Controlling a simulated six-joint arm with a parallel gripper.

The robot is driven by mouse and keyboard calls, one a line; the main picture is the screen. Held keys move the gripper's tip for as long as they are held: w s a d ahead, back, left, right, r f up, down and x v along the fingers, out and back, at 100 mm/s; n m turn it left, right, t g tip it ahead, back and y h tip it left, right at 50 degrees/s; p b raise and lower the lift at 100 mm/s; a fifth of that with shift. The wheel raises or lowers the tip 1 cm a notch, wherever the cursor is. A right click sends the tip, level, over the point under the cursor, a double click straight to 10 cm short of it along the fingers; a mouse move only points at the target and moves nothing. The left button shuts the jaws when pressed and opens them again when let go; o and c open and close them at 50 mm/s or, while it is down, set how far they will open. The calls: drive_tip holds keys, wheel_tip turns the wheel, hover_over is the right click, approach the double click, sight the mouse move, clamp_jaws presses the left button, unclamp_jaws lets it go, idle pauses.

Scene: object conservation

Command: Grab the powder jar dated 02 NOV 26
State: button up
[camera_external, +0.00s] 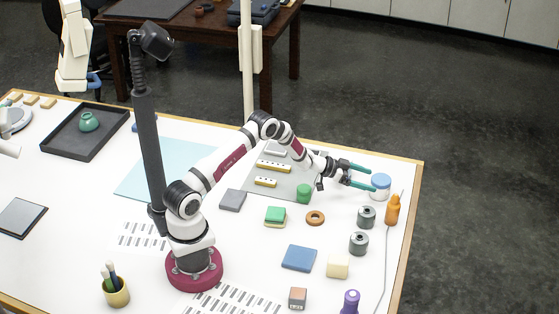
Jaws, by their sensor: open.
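My gripper (372,177) has teal fingers and is open, pointing right over the right part of the table. Nothing shows between the fingers. No date can be read on the jar at this size, so I cannot tell whether it is the one dated 02 NOV 26.
An orange bottle (393,210) and two grey cylinders, one (366,218) above the other (358,243), stand close to the jar. A green cylinder (304,194) and a brown ring (315,218) lie left of them. The wooden table edge (418,185) is just right.

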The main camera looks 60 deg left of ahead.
sight(381, 183)
drive_tip(key=x, duration=0.6)
drive_tip(key=shift+a+r, duration=0.1)
drive_tip(key=c, duration=1.3)
